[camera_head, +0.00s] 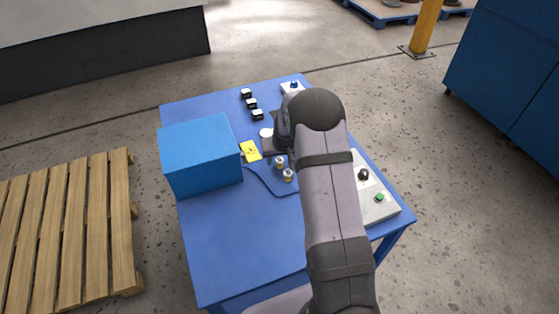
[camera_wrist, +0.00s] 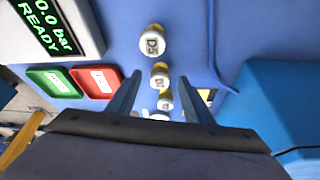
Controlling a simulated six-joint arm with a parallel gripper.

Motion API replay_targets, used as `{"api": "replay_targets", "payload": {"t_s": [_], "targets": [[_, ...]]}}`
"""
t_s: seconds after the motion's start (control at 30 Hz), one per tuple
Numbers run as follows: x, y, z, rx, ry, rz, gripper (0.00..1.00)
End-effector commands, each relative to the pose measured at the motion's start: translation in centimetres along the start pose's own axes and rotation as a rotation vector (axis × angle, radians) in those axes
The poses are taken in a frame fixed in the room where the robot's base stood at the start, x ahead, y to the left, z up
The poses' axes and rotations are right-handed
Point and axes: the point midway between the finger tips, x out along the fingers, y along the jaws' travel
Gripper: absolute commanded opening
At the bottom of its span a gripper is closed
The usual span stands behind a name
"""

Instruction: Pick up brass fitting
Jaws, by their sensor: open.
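Two show in the head view, one (camera_head: 280,162) behind the other (camera_head: 288,175), beside my arm. They look like the brass fittings. My gripper (camera_wrist: 162,74) is open; its two fingers appear on either side of the row, with nothing held. In the head view my gripper is mostly hidden by my arm.
The fittings stand on a blue table (camera_head: 225,250). A blue box (camera_head: 200,155) is at left, with a yellow item (camera_head: 250,151) beside it. Red (camera_wrist: 95,82) and green (camera_wrist: 54,82) trays lie near a display unit (camera_wrist: 50,25).

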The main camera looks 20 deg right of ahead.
Motion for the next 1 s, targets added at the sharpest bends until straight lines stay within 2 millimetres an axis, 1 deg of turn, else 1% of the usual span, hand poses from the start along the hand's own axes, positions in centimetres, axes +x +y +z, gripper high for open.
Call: {"api": "replay_targets", "payload": {"t_s": [0.1, 0.33, 0.37, 0.4, 0.47, 0.5, 0.53, 0.83, 1.0], "targets": [[0.4, 0.0, 0.0, 0.0, 0.0, 0.0, 0.47], [0.4, 0.0, 0.0, 0.0, 0.001, 0.0, 0.47], [0.4, 0.0, 0.0, 0.0, 0.001, 0.0, 0.39], [0.4, 0.0, 0.0, 0.0, 0.001, 0.0, 0.3], [0.4, 0.0, 0.0, 0.0, 0.001, 0.0, 0.16], [0.4, 0.0, 0.0, 0.0, 0.001, 0.0, 0.06], [0.4, 0.0, 0.0, 0.0, 0.001, 0.0, 0.0], [0.3, 0.0, -0.1, 0.0, 0.002, 0.0, 0.0], [-0.6, 0.0, -0.6, 0.0, 0.005, 0.0, 0.0]]}}
